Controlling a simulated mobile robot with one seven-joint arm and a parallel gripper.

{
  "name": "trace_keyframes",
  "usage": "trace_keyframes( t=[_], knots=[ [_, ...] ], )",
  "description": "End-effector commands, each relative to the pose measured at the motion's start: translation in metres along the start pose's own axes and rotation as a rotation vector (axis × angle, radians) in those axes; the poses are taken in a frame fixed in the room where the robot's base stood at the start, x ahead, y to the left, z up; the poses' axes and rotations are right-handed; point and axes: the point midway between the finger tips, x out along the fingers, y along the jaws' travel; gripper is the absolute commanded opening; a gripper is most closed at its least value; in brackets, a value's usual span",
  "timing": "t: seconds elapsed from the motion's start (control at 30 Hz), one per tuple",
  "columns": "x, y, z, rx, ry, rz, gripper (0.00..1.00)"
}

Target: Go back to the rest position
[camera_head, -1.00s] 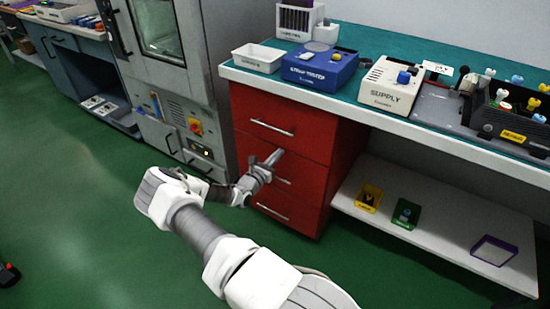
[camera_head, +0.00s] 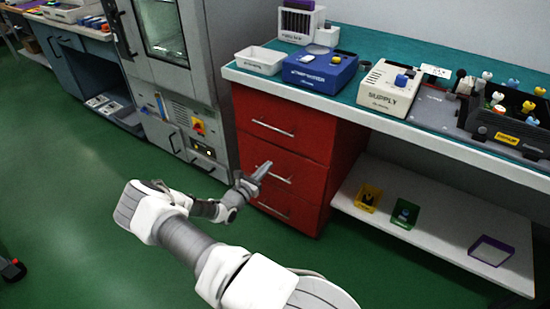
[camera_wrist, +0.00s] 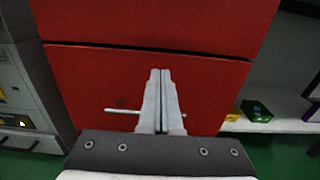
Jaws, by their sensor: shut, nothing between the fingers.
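My gripper (camera_head: 263,168) is shut and empty. In the head view its tips are in front of the red drawer cabinet (camera_head: 322,148), by the handle of the middle drawer. In the wrist view the two fingers of my gripper (camera_wrist: 160,78) lie together, pointing at the red drawer front (camera_wrist: 90,80). A metal drawer handle (camera_wrist: 122,111) shows to the left of the fingers; part of it is hidden behind them. I cannot tell whether the fingers touch the drawer. All the drawers look closed.
A grey oven cabinet (camera_head: 180,100) stands left of the drawers. The bench top holds a white tray (camera_head: 261,60), a blue box (camera_head: 320,72) and a SUPPLY box (camera_head: 390,90). A low shelf (camera_head: 440,215) holds yellow, green and purple bins.

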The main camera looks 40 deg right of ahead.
Motion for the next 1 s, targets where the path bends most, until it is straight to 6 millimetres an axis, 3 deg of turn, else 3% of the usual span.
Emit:
trace_keyframes(
  t=[0.1,0.3,0.67,0.77,1.0],
  knots=[
    [-0.027,0.001,0.003,-0.002,0.001,0.002,0.0],
    [-0.053,-0.001,0.001,-0.001,0.0,-0.001,0.0],
    [-0.06,-0.001,0.003,0.014,0.005,-0.014,0.0],
    [-0.061,-0.003,0.016,0.063,0.021,-0.058,0.0],
    [-0.074,-0.016,0.067,0.292,0.113,-0.262,0.0]
  ],
)
